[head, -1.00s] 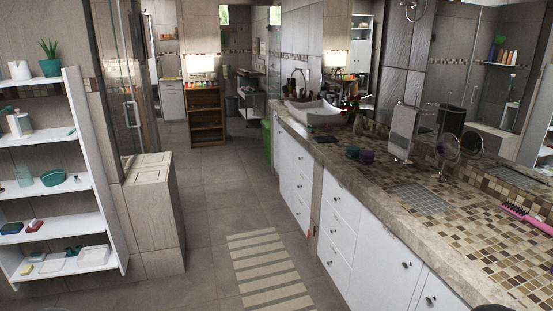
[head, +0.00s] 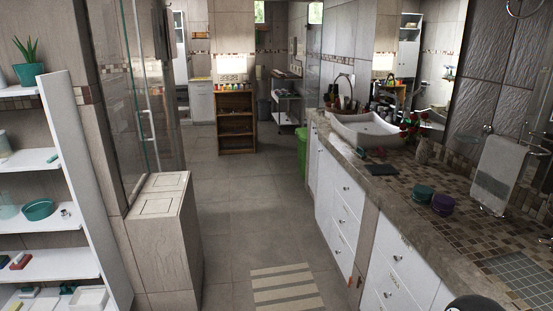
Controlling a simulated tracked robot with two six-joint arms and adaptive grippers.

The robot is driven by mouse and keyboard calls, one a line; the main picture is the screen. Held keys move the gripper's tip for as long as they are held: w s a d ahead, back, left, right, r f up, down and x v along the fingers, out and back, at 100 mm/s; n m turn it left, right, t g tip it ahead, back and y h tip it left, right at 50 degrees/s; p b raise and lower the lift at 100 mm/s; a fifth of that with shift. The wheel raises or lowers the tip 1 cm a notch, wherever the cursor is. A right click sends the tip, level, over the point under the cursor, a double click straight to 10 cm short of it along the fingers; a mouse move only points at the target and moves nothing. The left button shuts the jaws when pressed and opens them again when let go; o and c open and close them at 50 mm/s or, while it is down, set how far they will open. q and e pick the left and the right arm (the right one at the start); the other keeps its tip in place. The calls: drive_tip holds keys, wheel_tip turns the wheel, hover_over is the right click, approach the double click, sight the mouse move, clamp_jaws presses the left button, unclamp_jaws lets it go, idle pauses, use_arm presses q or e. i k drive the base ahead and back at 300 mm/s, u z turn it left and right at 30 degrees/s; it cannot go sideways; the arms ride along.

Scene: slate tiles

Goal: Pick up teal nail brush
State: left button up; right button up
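No nail brush can be made out with certainty. Small teal items that could be it lie on the white shelf unit (head: 72,165): one on its upper shelf (head: 52,158) and others on its lowest shelf (head: 27,292). A small flat teal-green item (head: 376,153) also lies on the counter near the sink. All are too small to tell apart by shape.
A long counter (head: 400,190) with a white sink (head: 365,130), teal and purple jars (head: 443,204) and a towel stand runs along the right. A tiled block (head: 160,225) stands left. The grey floor (head: 240,215) between is open, with a striped mat (head: 285,288).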

sight(361, 154)
drive_tip(key=i, duration=1.35)
drive_tip(key=z, duration=0.3)
drive_tip(key=i, duration=2)
drive_tip(key=z, duration=0.3)
